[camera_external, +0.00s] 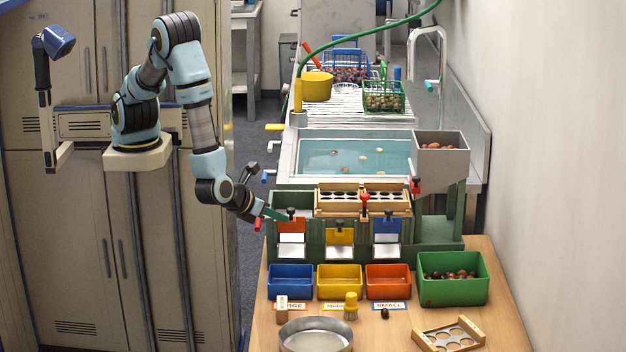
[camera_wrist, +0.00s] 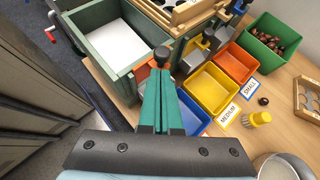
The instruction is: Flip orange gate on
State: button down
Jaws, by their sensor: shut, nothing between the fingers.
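The orange gate (camera_external: 292,226) is on the left of the green sorter's front, above a white chute. A black knob (camera_external: 291,211) stands at its top. My gripper (camera_external: 284,216) reaches in from the left, its teal fingers closed together and empty, with the tips close by the knob. In the wrist view the shut fingers (camera_wrist: 161,80) point at the black knob (camera_wrist: 162,54), which shows just beyond the tips. I cannot tell whether they touch it. The fingers hide most of the orange gate in the wrist view.
The yellow gate (camera_external: 340,236) and blue gate (camera_external: 387,225) sit to the right. Blue (camera_external: 291,279), yellow (camera_external: 340,280) and orange (camera_external: 388,280) bins stand below. A green bin (camera_external: 453,277) holds chestnuts. A red-tipped handle (camera_external: 257,224) juts out at the sorter's left.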

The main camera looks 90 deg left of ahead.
jog(key=s+d+r+b, duration=0.3)
jog(key=s+d, duration=0.4)
jog(key=shift+s+d, duration=0.35)
jog(key=shift+r, duration=0.1)
jog(key=s+a+r+n+g+h, duration=0.1)
jog(key=a+r+n+g+h, duration=0.1)
jog(key=a+n, duration=1)
jog(key=a+r+n+g+h, duration=0.2)
jog(key=a+n+g+h, duration=0.2)
jog(key=a+n, duration=0.9)
jog(key=shift+s+n+h, duration=0.35)
jog(key=shift+n+h, duration=0.15)
jog(key=shift+h, duration=0.6)
